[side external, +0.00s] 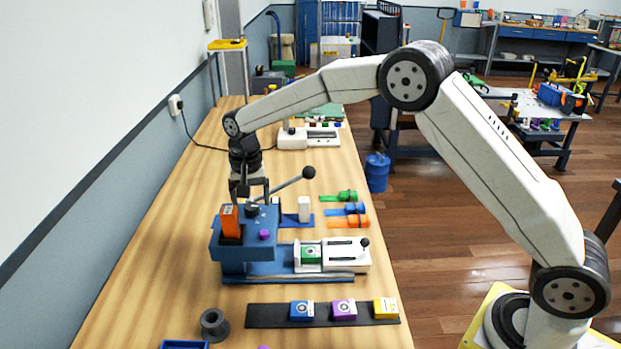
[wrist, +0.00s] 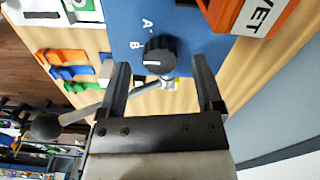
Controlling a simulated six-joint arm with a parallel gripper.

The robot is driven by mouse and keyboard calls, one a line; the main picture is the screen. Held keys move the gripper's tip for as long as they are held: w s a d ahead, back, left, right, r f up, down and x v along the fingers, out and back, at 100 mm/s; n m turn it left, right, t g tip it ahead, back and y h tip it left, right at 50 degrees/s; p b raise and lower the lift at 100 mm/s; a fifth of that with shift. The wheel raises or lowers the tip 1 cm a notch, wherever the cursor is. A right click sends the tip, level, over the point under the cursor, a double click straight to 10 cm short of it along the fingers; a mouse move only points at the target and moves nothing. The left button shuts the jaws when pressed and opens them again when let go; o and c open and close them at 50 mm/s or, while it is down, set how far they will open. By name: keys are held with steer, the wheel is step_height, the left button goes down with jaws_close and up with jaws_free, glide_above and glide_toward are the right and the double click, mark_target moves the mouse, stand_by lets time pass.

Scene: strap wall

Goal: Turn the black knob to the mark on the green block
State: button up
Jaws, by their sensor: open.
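The black knob (wrist: 160,55) sits on the blue housing (wrist: 112,12). Letters A and B are printed to its left in the wrist view, and its white line lies on the left half of its face, near B. The knob also shows in the side view (side external: 252,211). My gripper (side external: 250,194) is above it, pointing down. In the wrist view the two fingers (wrist: 160,72) are apart, one on each side of the knob, with nothing held. The green block (side external: 308,254) sits in the white and blue fixture right of the housing. Its mark is too small to read.
An orange block (side external: 229,221) stands in the housing beside the knob. A lever with a dark ball (side external: 309,172) rises close to my gripper. Blue, purple and yellow blocks lie on a dark strip (side external: 270,316) in front.

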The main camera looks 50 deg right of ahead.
steer(key=shift+f, duration=0.6)
jaws_close()
steer(key=shift+n, duration=0.3)
steer(key=n, duration=0.5)
steer(key=shift+n, duration=0.4)
steer(key=n, duration=0.5)
steer(key=shift+n, duration=0.3)
